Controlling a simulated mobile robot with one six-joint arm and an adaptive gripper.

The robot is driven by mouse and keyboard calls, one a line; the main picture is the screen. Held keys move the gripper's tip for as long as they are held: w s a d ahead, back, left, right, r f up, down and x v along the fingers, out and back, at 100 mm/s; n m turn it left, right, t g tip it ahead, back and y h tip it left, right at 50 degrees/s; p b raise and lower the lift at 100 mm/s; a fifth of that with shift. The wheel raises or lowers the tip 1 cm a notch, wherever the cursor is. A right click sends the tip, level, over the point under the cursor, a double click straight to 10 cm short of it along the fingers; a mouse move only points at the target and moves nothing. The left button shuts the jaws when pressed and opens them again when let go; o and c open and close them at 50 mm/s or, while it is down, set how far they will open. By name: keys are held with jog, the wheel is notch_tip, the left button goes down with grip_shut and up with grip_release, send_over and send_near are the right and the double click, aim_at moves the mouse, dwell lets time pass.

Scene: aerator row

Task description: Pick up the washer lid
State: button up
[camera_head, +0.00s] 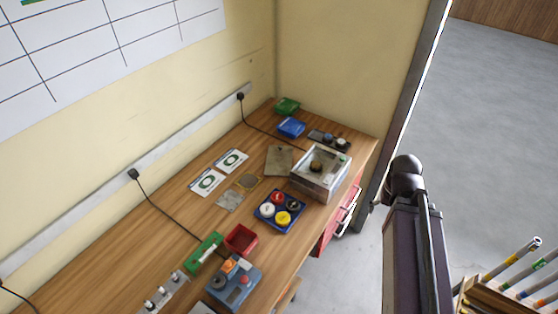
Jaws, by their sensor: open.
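A pale grey box with a clear top (320,178) stands near the right end of the wooden desk. A dark round knob (316,166) shows at its top. This may be the washer and its lid, but I cannot tell for sure. A blue tray (262,222) just in front of it holds round caps or lids in red, white, yellow and black. My arm rises at the right of the view, over the floor and apart from the desk. My gripper does not show.
The wooden desk (175,212) also bears a red bin (241,239), a blue-grey device (234,283), a green holder (204,251), a blue bin (291,128) and a green bin (287,106). Black cables run from the wall. Pens stand at lower right. Open floor (490,130) lies right.

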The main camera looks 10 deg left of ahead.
jog(key=shift+c, duration=0.2)
jog(key=c, duration=0.3)
notch_tip(320, 180, down, 4)
jog(key=b, duration=0.4)
jog(key=shift+f, duration=0.25)
jog(key=shift+c, duration=1.3)
jog(key=shift+s, duration=0.1)
